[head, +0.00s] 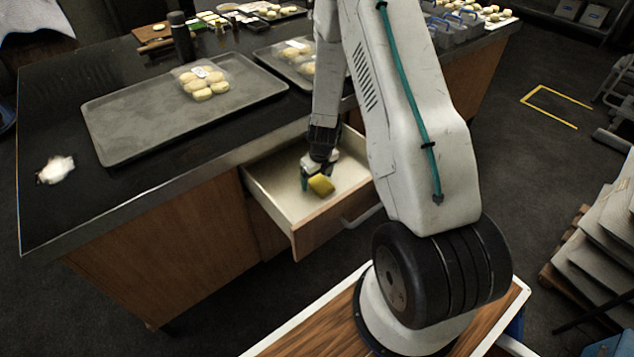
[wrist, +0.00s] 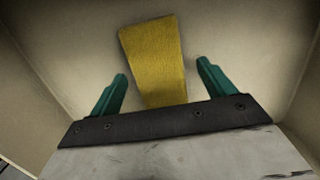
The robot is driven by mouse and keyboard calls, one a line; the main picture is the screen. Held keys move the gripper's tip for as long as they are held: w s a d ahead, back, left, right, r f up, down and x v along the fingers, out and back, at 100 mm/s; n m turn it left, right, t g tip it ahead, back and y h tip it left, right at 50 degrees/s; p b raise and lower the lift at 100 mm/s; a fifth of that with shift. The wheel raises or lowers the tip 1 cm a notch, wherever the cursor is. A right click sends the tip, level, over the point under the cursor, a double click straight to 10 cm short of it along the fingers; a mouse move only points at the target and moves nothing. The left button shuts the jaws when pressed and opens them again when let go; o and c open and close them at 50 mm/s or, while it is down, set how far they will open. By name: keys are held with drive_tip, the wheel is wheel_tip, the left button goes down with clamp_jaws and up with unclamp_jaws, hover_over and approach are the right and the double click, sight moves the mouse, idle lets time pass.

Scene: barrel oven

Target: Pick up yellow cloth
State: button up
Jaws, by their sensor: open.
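The yellow cloth (head: 321,186) lies in the open drawer (head: 276,197) under the dark counter. In the wrist view the cloth (wrist: 156,62) is a flat yellow block-like shape on the pale drawer floor (wrist: 225,40). My gripper (head: 308,180) reaches down into the drawer, right beside the cloth. In the wrist view my gripper (wrist: 160,84) is open, with its two green fingers on either side of the near part of the cloth. The cloth's near end is hidden behind the dark gripper body. I cannot tell whether a finger touches it.
The drawer walls stand close around my gripper, with the counter edge above. A grey tray (head: 130,118) with packed buns (head: 204,84) lies on the counter. A crumpled white thing (head: 56,169) lies at the counter's left. A second tray (head: 268,55) is partly behind my arm.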

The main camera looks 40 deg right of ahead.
drive_tip(key=c, duration=1.1)
drive_tip(key=shift+c, duration=0.2)
drive_tip(key=shift+r, duration=0.1)
